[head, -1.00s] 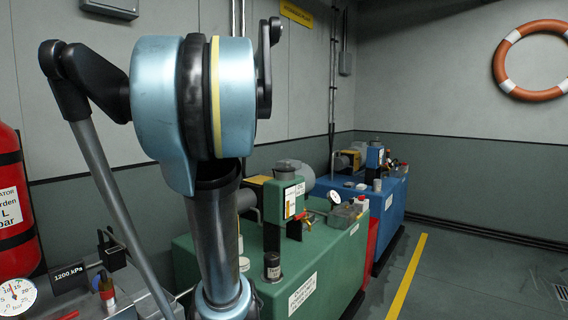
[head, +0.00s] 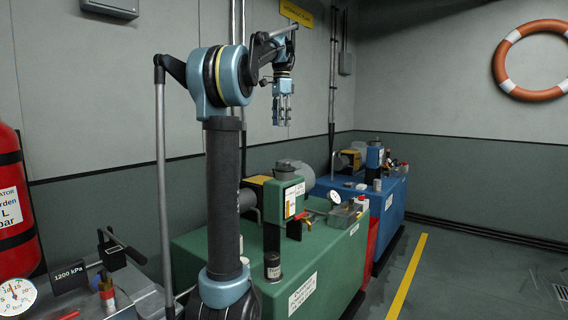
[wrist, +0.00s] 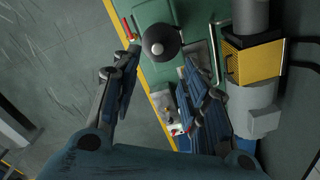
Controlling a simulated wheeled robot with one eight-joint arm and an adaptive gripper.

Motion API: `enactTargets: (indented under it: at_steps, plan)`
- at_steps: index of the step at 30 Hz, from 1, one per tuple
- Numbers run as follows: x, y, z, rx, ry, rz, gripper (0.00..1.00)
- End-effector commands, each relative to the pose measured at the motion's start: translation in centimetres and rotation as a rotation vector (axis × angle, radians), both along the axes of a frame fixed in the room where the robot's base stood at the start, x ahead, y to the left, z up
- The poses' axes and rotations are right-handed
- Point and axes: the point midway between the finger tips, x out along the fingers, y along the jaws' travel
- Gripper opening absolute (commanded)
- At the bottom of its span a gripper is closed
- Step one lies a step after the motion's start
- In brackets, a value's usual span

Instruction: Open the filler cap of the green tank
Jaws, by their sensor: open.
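The green tank (head: 325,262) stands in the middle of the head view; part of its green top also shows in the wrist view (wrist: 150,12). A short dark cylinder (head: 272,266) stands on its near end. A pale round piece (head: 244,263) beside it is partly hidden by my arm. I cannot tell which of these is the filler cap. My gripper (head: 282,122) is open and empty, pointing down, high above the back of the tank. In the wrist view, its fingers (wrist: 162,88) are spread. A dark round part (wrist: 160,38) shows beyond them.
A green block (head: 284,200), a gauge (head: 334,197) and a red-handled valve (head: 312,213) stand on the green tank. A blue tank (head: 392,205) stands behind it. A grey console (head: 140,292) and a red extinguisher (head: 14,215) are at left. The floor at right is clear.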

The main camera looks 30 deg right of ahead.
Motion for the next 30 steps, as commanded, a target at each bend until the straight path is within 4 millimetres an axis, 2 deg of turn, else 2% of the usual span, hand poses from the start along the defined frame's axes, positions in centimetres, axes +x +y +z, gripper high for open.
enactTargets:
  at_steps: [1, 4, 11, 30]
  plan:
    - [0.0, -0.9, 0.3, 0.001, 0.002, -0.026, 0.41]
    - [-0.1, -1.8, 0.7, 0.004, 0.004, -0.058, 0.41]
    - [-0.2, -2.3, -0.4, 0.005, 0.005, -0.073, 0.41]
    - [-0.2, -2.2, -10.8, 0.005, 0.005, -0.071, 0.41]
